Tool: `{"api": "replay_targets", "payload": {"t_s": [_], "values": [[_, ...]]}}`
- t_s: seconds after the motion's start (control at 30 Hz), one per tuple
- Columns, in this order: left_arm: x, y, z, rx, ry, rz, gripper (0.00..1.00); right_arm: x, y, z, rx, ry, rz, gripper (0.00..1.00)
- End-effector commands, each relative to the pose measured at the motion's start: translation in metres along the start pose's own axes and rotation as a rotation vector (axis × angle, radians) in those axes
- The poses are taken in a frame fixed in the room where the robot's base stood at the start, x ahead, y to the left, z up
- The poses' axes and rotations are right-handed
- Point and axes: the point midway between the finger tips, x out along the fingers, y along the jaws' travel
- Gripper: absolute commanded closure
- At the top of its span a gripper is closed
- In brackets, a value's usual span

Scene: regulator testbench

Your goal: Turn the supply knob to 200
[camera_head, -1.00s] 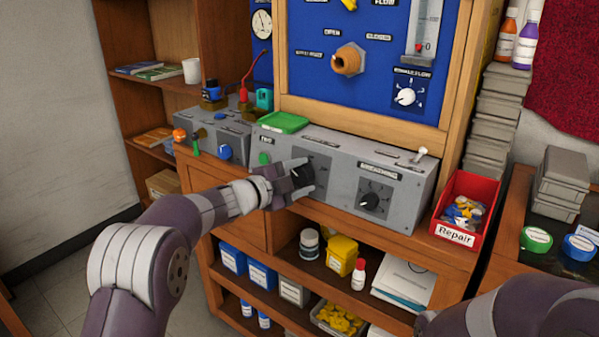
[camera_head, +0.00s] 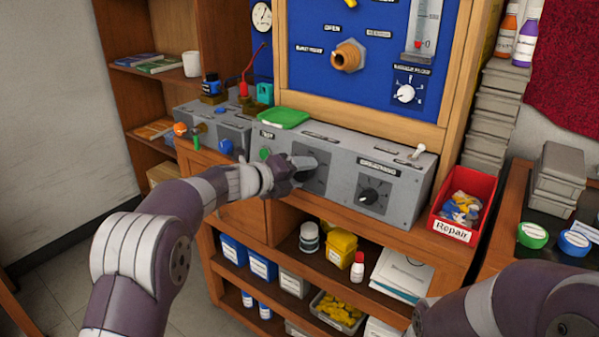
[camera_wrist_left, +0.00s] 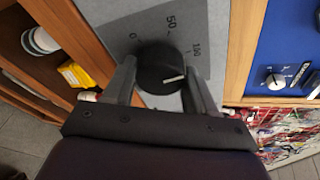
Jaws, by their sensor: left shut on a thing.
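The supply knob is a round black dial with a white pointer line; it shows in the left wrist view (camera_wrist_left: 158,68) on a dark scale plate (camera_wrist_left: 190,22). The marks 0, 50 and 100 are readable. The pointer is turned past the 100 mark, toward the right finger; any higher marks there are hidden. My left gripper (camera_wrist_left: 162,88) has one finger on each side of the knob and is shut on it. In the head view the left gripper (camera_head: 297,176) is at the grey console's left dial and mostly covers the knob. My right gripper is out of view.
The grey console (camera_head: 402,212) also carries a second black knob (camera_head: 370,196) to the right and a small toggle switch (camera_head: 417,153). A green tray (camera_head: 283,117) lies on top. A red Repair bin (camera_head: 462,205) stands right of the console.

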Motion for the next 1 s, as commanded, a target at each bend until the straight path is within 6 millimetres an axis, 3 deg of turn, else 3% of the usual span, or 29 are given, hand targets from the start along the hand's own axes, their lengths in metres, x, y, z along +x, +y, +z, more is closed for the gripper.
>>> {"api": "replay_targets", "payload": {"t_s": [1.0], "values": [[0.002,0.010,-0.004,0.938,0.012,0.194,0.74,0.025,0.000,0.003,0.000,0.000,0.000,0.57]]}}
